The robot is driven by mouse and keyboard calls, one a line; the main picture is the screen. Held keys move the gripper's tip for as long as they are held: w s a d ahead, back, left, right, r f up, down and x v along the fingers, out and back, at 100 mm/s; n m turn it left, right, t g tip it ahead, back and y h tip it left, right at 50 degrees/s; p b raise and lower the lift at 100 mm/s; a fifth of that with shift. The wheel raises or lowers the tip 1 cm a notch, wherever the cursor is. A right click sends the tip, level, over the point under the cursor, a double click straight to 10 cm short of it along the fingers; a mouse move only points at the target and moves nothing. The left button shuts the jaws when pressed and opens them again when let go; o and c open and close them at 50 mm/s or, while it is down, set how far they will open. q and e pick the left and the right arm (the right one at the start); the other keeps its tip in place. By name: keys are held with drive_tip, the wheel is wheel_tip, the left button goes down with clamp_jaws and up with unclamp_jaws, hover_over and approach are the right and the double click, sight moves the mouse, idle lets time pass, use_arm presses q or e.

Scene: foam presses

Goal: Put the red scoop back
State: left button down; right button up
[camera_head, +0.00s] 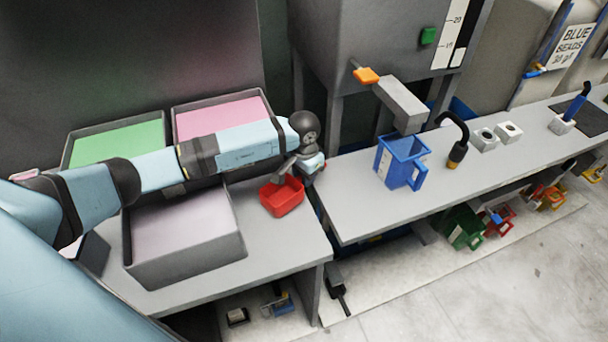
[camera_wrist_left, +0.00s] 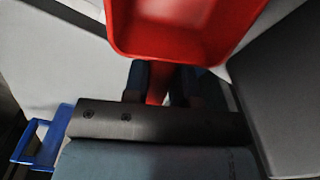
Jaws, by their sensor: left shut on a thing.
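The red scoop (camera_head: 282,198) shows in the head view at the right end of the left bench, just right of the bins. Its open bowl faces up and looks empty. My left gripper (camera_head: 287,172) is shut on the scoop's handle. In the left wrist view the red bowl (camera_wrist_left: 180,28) fills the top, and the handle runs down between the fingers of my left gripper (camera_wrist_left: 163,80). I cannot tell whether the scoop touches the bench or hangs just above it. My right gripper is not in view.
A pale lilac bin (camera_head: 243,247), a green-filled bin (camera_head: 69,151) and a pink-filled bin (camera_head: 221,101) stand on the left bench. A gap separates it from the right bench (camera_head: 345,205), where a blue jug (camera_head: 397,163) stands under a grey spout (camera_head: 402,105).

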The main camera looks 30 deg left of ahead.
use_arm(q)
drive_tip(key=shift+f, duration=0.3)
drive_tip(key=shift+f+b, duration=0.15)
drive_tip(key=shift+b, duration=0.15)
drive_tip(key=c, duration=0.9)
unclamp_jaws()
